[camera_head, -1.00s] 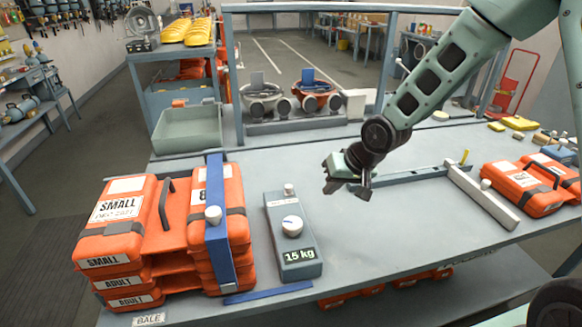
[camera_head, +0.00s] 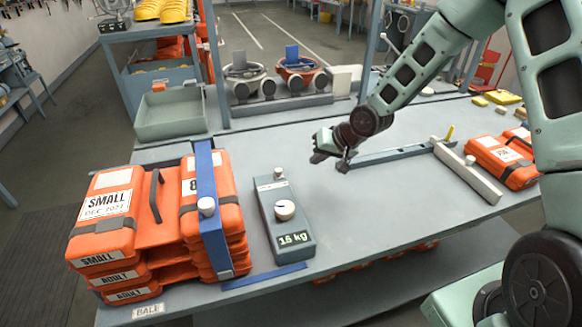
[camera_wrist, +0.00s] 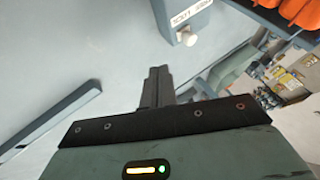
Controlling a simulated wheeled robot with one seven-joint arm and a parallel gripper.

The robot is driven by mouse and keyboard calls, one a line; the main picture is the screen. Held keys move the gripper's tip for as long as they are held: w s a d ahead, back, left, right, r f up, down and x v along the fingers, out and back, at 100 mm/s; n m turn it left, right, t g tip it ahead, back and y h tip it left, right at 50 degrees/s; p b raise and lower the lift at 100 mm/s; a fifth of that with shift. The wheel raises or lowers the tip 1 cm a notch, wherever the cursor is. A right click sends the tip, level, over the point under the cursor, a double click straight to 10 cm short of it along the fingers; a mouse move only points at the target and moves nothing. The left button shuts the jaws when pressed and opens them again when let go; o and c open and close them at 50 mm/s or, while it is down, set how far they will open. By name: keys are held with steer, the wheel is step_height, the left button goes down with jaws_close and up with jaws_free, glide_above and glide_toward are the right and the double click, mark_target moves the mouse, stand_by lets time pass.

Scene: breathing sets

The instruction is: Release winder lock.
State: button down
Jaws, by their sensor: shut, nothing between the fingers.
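The winder (camera_head: 287,235) is a grey box on the bench with a round dial and a display reading 15 kg. A small pale knob (camera_head: 279,172) stands at its far end by a label; a pale knob beside a partly legible label also shows in the wrist view (camera_wrist: 187,38). A blue strap (camera_head: 208,180) runs around the stack of orange cases (camera_head: 130,222), left of the winder. My gripper (camera_head: 330,158) is above the bench, right of and beyond the winder's far end, apart from it. Its fingers (camera_wrist: 155,88) are together and empty.
A grey rail with a crossbar (camera_head: 465,170) lies on the bench at right, near more orange cases (camera_head: 503,160). Breathing sets (camera_head: 270,80) and a grey bin (camera_head: 170,113) stand behind. A blue strip (camera_head: 263,277) lies at the front edge.

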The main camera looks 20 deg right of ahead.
mark_target(263, 179)
steer(key=w+a+f+p, duration=0.1)
steer(key=a, duration=0.1)
steer(key=w+a+f+p, duration=0.1)
steer(key=w+a+f, duration=0.1)
steer(key=w+a+f+p, duration=0.1)
steer(key=a+f, duration=0.1)
steer(key=shift+w+a+f, duration=0.15)
steer(key=shift+f, duration=0.1)
steer(key=a+b, duration=0.2)
steer(key=a, duration=0.2)
steer(key=shift+a+f+b, duration=0.25)
steer(key=shift+a+b, duration=0.15)
steer(key=shift+a+r, duration=0.25)
steer(key=shift+a, duration=0.2)
